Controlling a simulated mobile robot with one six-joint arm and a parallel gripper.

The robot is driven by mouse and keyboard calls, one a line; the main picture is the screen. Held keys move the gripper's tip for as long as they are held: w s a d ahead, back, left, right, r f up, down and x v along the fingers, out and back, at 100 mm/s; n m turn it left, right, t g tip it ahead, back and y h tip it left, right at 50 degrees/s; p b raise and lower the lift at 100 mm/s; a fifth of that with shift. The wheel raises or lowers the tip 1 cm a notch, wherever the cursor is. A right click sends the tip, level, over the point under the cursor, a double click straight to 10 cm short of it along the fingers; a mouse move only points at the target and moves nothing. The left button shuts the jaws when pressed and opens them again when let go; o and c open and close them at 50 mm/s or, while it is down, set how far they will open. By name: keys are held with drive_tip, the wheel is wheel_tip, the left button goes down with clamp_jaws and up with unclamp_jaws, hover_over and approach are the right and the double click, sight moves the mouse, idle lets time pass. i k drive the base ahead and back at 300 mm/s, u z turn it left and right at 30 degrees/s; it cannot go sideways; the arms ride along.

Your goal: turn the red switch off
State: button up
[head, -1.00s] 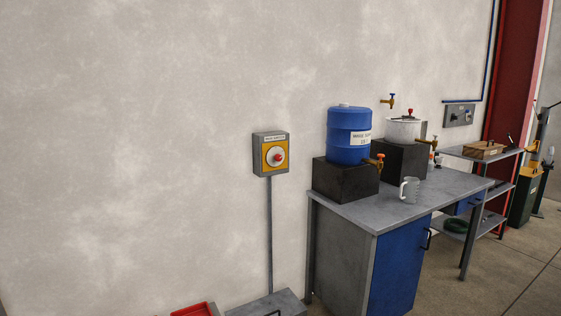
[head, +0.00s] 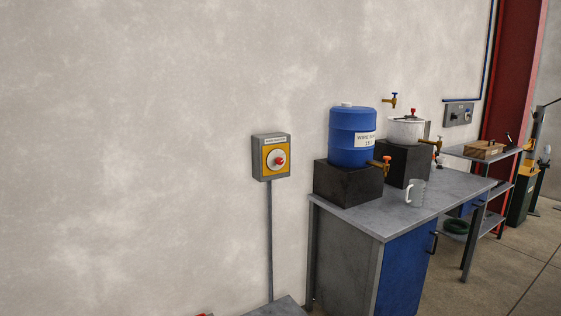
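The red switch (head: 280,161) is a small red knob on a white round dial. It sits on the yellow face of a grey box (head: 257,158) fixed to the wall, left of the workbench. A label runs along the top of the box, too small to read surely. A grey conduit drops from the box toward the floor. I cannot tell the switch's position from here. My gripper is not in the head view.
A grey workbench (head: 345,217) with a blue door stands right of the switch. It carries a blue drum (head: 350,137) with a tap, a white pot (head: 405,131) and a clear mug (head: 415,193). A grey box top (head: 277,308) lies below the switch. The wall to the left is bare.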

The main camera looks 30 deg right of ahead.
sight(279, 160)
drive_tip(key=z, duration=0.15)
drive_tip(key=i, duration=1.4)
drive_tip(key=u, duration=0.3)
